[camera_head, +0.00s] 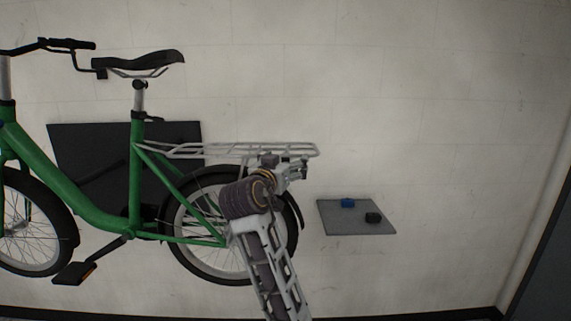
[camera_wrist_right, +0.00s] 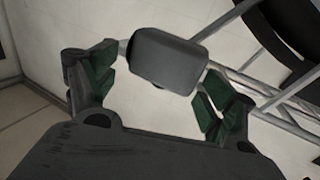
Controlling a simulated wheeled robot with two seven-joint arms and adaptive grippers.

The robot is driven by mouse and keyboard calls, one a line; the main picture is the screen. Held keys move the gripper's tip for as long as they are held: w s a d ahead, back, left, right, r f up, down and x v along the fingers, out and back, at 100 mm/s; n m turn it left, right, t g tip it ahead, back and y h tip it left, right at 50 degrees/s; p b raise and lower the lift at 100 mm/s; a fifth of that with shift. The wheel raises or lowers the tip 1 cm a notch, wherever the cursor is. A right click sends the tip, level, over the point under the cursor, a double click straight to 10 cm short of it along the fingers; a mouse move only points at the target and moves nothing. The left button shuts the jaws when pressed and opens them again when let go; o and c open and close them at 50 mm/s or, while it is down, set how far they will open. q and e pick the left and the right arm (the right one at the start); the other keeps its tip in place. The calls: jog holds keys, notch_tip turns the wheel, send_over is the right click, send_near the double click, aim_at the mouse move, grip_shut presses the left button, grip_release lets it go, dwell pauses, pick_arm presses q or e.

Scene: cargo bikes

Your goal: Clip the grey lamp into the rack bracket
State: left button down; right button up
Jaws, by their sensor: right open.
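The grey lamp (camera_wrist_right: 168,62) is a rounded grey block with a dark far side. In the right wrist view it lies between the green-padded fingers of my right gripper (camera_wrist_right: 159,76), which is open, with a gap at the right finger. The rack (camera_wrist_right: 262,88) is close behind the lamp. In the head view my right gripper (camera_head: 293,169) is at the rear end of the silver rack (camera_head: 240,150), just below its rails. I cannot pick out the lamp there. The bracket is hidden, and I cannot tell whether the lamp sits in it. My left gripper is out of view.
The green bike (camera_head: 133,190) stands at the left, its rear wheel (camera_head: 178,235) behind my right arm. A grey plate (camera_head: 355,229) at the right holds a blue item (camera_head: 347,202) and a black item (camera_head: 373,217). Open space surrounds that plate.

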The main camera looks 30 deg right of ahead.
jog(key=shift+a, duration=0.1)
jog(key=v, duration=1.2)
dwell(0.7)
